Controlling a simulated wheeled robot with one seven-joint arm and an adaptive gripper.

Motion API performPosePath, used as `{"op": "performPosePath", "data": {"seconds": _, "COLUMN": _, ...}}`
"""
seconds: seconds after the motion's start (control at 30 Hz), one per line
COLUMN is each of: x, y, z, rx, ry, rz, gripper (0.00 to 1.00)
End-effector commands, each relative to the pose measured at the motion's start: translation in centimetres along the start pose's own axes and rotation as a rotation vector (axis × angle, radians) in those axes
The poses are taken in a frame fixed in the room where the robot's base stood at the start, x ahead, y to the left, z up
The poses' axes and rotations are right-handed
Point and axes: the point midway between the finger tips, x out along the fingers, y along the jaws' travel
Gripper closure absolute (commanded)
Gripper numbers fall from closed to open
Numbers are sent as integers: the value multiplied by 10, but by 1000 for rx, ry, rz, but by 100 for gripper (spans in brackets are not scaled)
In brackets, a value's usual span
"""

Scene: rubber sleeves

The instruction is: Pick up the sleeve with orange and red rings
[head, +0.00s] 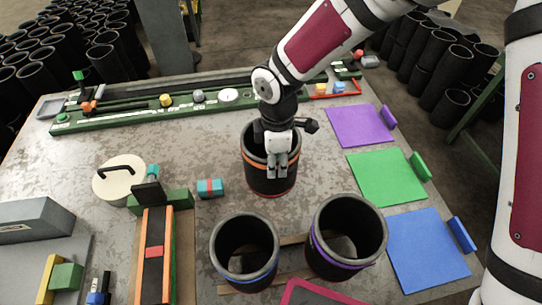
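The black sleeve with an orange ring near its top and a red ring near its base (258,180) stands upright on the table, behind two other sleeves. My gripper (277,172) points down over it, and its two pale fingers overlap the sleeve's near wall and part of the orange ring in the head view. A narrow gap shows between the fingers, with nothing visibly held. I cannot tell whether the fingers touch the sleeve. The gripper hides part of the sleeve's mouth.
A blue-ringed sleeve (245,270) and a purple-ringed sleeve (345,250) stand in front. Purple (358,125), green (385,176) and blue (425,250) mats lie right. A small teal-and-red block (210,188) and a round lidded item (118,180) are left.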

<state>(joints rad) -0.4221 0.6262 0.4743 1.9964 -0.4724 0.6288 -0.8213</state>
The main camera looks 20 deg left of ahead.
Motion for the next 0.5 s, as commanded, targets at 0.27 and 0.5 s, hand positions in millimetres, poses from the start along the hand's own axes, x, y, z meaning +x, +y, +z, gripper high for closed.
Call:
{"op": "performPosePath", "data": {"seconds": 0.27, "x": 22, "y": 0, "z": -1, "rx": 0, "ry": 0, "rz": 0, "gripper": 70}}
{"op": "performPosePath", "data": {"seconds": 0.5, "x": 48, "y": 2, "z": -7, "rx": 1, "ry": 0, "rz": -2, "gripper": 70}}
